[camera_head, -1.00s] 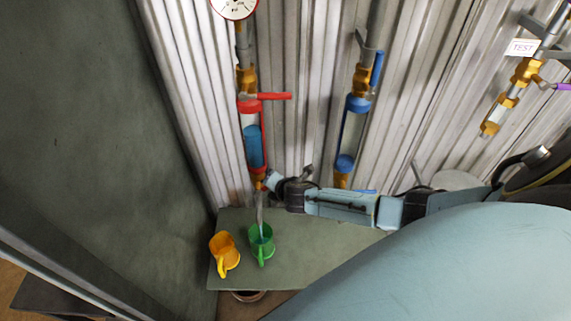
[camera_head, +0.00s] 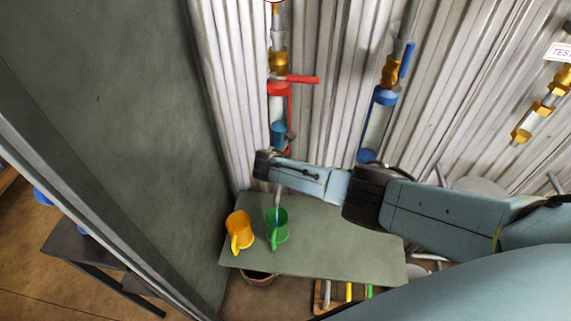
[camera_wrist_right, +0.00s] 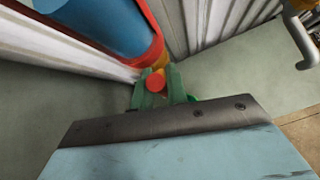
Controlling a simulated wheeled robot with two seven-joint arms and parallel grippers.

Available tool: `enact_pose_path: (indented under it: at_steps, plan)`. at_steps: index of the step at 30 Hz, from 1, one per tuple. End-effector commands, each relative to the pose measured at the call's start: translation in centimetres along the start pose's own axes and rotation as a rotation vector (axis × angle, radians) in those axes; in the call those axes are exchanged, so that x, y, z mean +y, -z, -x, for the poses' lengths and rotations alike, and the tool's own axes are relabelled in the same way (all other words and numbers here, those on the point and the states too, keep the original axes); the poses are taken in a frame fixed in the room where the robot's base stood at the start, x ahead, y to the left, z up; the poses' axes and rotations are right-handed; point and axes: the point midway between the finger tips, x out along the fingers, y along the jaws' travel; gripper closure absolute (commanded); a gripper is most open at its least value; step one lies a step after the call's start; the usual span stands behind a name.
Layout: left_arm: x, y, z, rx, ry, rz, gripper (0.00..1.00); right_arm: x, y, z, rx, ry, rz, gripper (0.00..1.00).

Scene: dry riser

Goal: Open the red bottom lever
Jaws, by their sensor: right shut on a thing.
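The red-banded pipe assembly (camera_head: 279,115) stands against the corrugated wall, with a red upper lever (camera_head: 302,80) pointing right. My right gripper (camera_head: 264,165) is at its lower end and hides the bottom lever in the head view. In the right wrist view, a round red lever end (camera_wrist_right: 156,82) shows between the green fingers of my right gripper (camera_wrist_right: 160,88), which is shut on it. A stream of water (camera_head: 278,200) falls from below the gripper into a green mug (camera_head: 277,228). My left gripper is not in view.
A yellow mug (camera_head: 239,230) stands left of the green mug on a grey-green shelf (camera_head: 330,240). A blue-banded pipe (camera_head: 378,120) is on the wall to the right. A dark green wall (camera_head: 110,120) closes off the left side.

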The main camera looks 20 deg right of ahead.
Motion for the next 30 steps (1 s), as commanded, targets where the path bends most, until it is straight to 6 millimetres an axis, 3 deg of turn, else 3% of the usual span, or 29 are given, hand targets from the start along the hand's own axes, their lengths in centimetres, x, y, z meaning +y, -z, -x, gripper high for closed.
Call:
enact_pose_path:
  at_steps: [1, 22, 23, 24, 27, 30]
  plan:
    - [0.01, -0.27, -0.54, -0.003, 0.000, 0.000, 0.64, 0.06, 1.83, -0.12, 0.021, 0.011, 0.016, 1.00]
    - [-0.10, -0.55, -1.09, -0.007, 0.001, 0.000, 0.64, 0.57, 1.68, 0.17, 0.009, 0.060, 0.061, 1.00]
    - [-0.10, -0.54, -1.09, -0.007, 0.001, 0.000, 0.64, 0.57, 1.67, 0.17, 0.009, 0.059, 0.061, 0.84]
    - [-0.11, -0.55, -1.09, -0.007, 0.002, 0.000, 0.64, 0.55, 1.69, 0.17, 0.009, 0.060, 0.061, 0.79]
    - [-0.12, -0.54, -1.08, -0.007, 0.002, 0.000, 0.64, 0.52, 1.48, 0.15, 0.006, 0.061, 0.061, 0.65]
    - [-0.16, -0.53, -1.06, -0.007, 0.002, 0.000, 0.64, 0.51, 1.28, 0.15, 0.003, 0.062, 0.060, 0.63]
